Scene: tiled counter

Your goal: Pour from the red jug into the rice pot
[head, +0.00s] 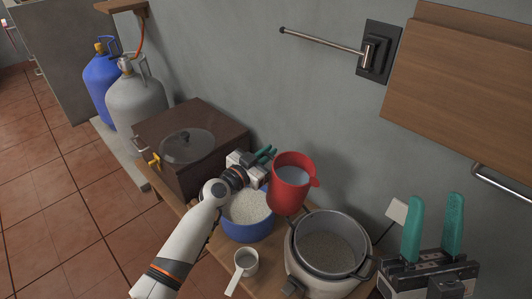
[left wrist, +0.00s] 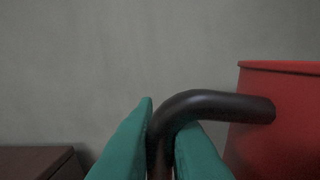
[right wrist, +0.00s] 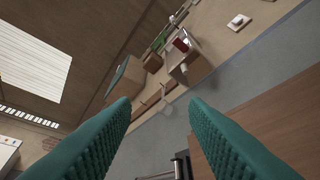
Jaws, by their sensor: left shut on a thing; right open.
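The red jug (head: 290,184) holds a pale liquid and is nearly upright, raised between the blue rice bowl and the rice pot. My left gripper (head: 267,155) is shut on the jug's dark handle (left wrist: 215,103); the jug's red wall (left wrist: 280,125) is at the right in the left wrist view. The rice pot (head: 328,244) stands open on the counter, with a pale layer visible inside; the jug is up and to its left. My right gripper (head: 433,228) is open and empty, to the right of the pot; its fingers (right wrist: 160,130) are apart in the right wrist view.
A blue bowl of rice (head: 247,212) and a white measuring cup (head: 245,264) stand left of the pot. A brown box with a glass lid (head: 187,146) is further left. A wall-mounted bar (head: 322,42) and wooden board (head: 460,75) are above right.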

